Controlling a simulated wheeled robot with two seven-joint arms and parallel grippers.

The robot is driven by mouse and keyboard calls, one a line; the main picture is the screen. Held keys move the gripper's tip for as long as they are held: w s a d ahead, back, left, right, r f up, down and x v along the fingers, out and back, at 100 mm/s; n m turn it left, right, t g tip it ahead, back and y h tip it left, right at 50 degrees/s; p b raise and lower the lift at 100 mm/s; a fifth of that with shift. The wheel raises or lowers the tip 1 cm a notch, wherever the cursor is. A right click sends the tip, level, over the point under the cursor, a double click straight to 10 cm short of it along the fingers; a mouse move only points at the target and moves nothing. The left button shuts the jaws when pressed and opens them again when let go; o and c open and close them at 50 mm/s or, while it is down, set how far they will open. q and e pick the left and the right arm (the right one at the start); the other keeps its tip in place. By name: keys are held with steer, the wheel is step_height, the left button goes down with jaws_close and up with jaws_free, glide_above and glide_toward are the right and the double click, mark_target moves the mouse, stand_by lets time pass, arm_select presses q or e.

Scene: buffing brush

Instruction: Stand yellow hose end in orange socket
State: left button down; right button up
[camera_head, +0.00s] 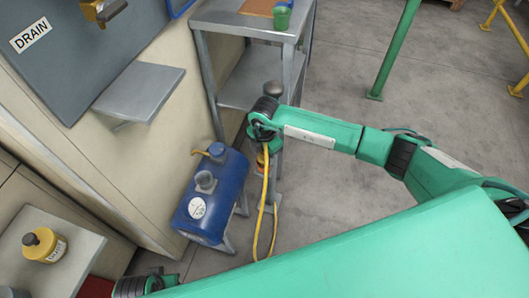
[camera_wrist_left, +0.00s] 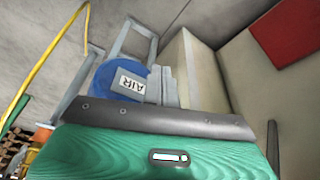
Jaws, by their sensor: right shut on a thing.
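My right gripper (camera_head: 262,128) is shut on the yellow hose near the grey stand. The yellow hose (camera_head: 265,195) hangs from it in a long loop towards the floor; its held end is hidden by the gripper. The hose also runs down the left side of the left wrist view (camera_wrist_left: 44,62). A small orange part (camera_head: 261,160) shows just below the right gripper, partly hidden; I cannot tell whether it is the socket. Part of my left arm shows at the bottom left of the head view, but its jaws cannot be made out clearly.
A blue tank (camera_head: 228,187) on legs stands left of the hose; its AIR label shows in the left wrist view (camera_wrist_left: 131,85). A grey shelf unit (camera_head: 228,18) holds a green cup (camera_head: 281,18). A yellow bottle (camera_head: 44,245) stands at lower left. Floor on the right is open.

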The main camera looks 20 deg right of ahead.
steer(key=o, duration=1.1)
